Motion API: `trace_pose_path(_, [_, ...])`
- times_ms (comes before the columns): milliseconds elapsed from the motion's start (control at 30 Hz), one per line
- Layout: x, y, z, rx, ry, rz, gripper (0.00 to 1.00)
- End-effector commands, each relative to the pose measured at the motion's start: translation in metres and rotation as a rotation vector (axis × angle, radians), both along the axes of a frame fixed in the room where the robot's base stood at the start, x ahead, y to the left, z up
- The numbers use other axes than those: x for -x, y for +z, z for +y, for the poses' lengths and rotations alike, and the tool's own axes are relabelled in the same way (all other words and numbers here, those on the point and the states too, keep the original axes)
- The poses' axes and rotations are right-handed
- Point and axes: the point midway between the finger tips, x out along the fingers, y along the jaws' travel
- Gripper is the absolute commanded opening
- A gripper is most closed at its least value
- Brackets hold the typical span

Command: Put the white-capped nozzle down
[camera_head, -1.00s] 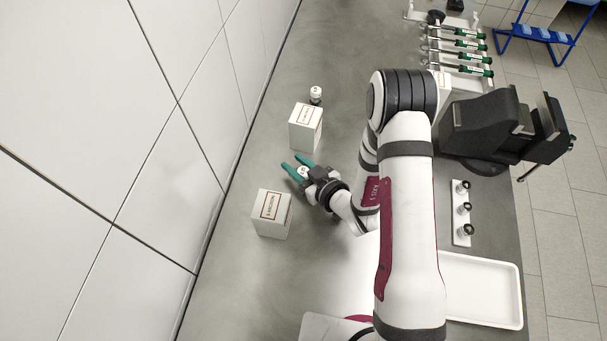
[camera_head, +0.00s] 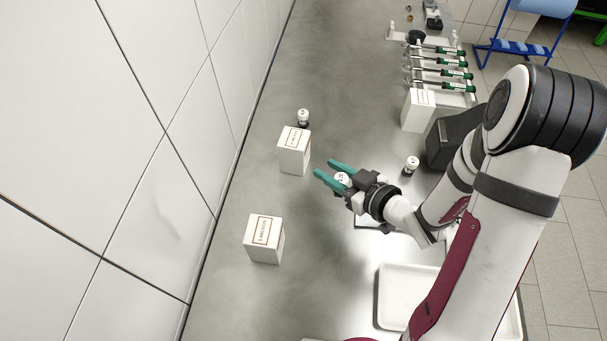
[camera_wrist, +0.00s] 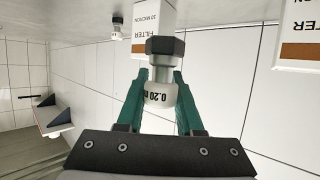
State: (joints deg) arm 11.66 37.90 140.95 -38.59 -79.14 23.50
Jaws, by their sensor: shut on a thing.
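My gripper (camera_head: 324,168) has teal fingers and is shut on a white-capped nozzle (camera_head: 342,179). In the wrist view the nozzle (camera_wrist: 158,92) sits between the fingers, with a dark hex collar and a white cap marked "0.20". The fingers of my gripper (camera_wrist: 159,78) lie on either side of it. The gripper is over the grey bench, right of two white filter boxes. I cannot tell the nozzle's height above the bench. Another white-capped nozzle (camera_head: 303,117) stands behind the upper box, and one more (camera_head: 411,165) stands right of the gripper.
White filter boxes stand at the upper left (camera_head: 294,150), lower left (camera_head: 264,238) and back right (camera_head: 418,110). A white tray (camera_head: 383,318) lies in front. Green-handled tools (camera_head: 455,75) sit in a rack at the back. Bare grey bench (camera_head: 355,115) lies behind the gripper.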

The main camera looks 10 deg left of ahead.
Motion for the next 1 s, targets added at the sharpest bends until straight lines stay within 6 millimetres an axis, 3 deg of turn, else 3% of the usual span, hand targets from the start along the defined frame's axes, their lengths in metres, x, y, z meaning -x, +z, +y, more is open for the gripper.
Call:
trace_pose_path(167, [-0.009, 0.01, -0.021, 0.0, -0.045, 0.0, 0.0])
trace_pose_path(267, [-0.032, 0.013, -0.035, 0.0, -0.17, 0.0, 0.0])
trace_pose_path(400, [-0.073, 0.017, -0.073, -0.002, -0.457, 0.0, 0.0])
trace_pose_path(567, [-0.1, 0.021, -0.128, -0.003, -0.827, 0.0, 0.0])
trace_pose_path(700, [-0.098, 0.02, -0.173, -0.002, -1.136, 0.002, 0.0])
trace_pose_path(800, [-0.087, 0.018, -0.196, -0.001, -1.313, 0.001, 0.0])
trace_pose_path(1000, [-0.068, 0.012, -0.215, -0.002, -1.509, 0.001, 0.0])
